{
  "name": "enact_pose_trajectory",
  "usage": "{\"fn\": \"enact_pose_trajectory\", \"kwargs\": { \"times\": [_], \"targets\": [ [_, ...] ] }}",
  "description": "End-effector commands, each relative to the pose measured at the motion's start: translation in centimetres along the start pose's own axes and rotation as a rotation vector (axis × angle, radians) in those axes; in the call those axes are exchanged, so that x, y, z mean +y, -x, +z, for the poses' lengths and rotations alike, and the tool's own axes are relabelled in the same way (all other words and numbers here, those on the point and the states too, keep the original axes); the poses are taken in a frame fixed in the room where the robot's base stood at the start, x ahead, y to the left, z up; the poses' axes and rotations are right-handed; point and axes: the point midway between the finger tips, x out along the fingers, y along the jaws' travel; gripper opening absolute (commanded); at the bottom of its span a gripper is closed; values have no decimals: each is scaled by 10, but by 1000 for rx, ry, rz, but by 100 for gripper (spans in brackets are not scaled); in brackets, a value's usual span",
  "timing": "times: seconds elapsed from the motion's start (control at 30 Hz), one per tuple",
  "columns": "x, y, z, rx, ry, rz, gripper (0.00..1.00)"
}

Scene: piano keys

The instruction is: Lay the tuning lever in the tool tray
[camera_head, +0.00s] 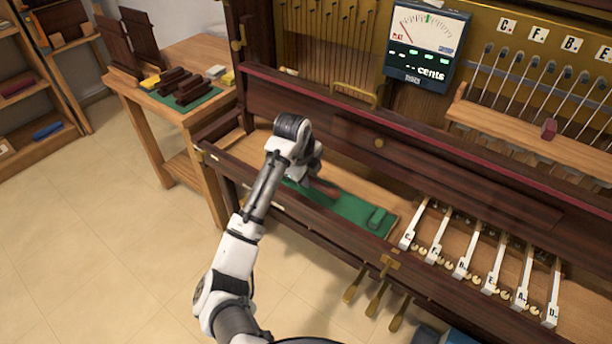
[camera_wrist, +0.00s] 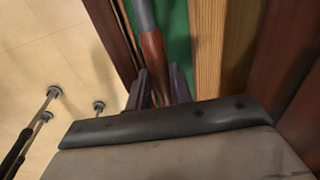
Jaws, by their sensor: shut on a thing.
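My gripper (camera_wrist: 161,88) is shut on the tuning lever, with its fingers on either side of the red-brown wooden handle (camera_wrist: 154,50). The lever's grey shaft (camera_wrist: 143,14) runs on past the top edge of the wrist view. The lever is over the green-lined tool tray (camera_head: 346,207) in the piano's key bed; the green lining also shows in the wrist view (camera_wrist: 175,28). In the head view, part of the brown handle (camera_head: 325,188) shows beside my wrist, and my arm hides the rest. I cannot tell whether the lever touches the lining.
A dark front rail (camera_head: 300,219) borders the tray. A tuning meter (camera_head: 428,42) hangs above. A wooden side table (camera_head: 182,100) stands at the left.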

Motion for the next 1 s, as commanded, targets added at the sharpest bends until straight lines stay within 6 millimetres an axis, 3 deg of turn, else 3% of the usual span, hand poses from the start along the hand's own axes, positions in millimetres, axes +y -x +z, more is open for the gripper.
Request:
{"fn": "enact_pose_trajectory", "kwargs": {
  "times": [0.4, 0.97, 1.0],
  "targets": [
    [3, -40, 0, -1, 0, -1, 0],
    [6, -48, 0, -1, 0, -2, 0],
    [6, -48, 0, -1, 0, -2, 27]
  ]
}}
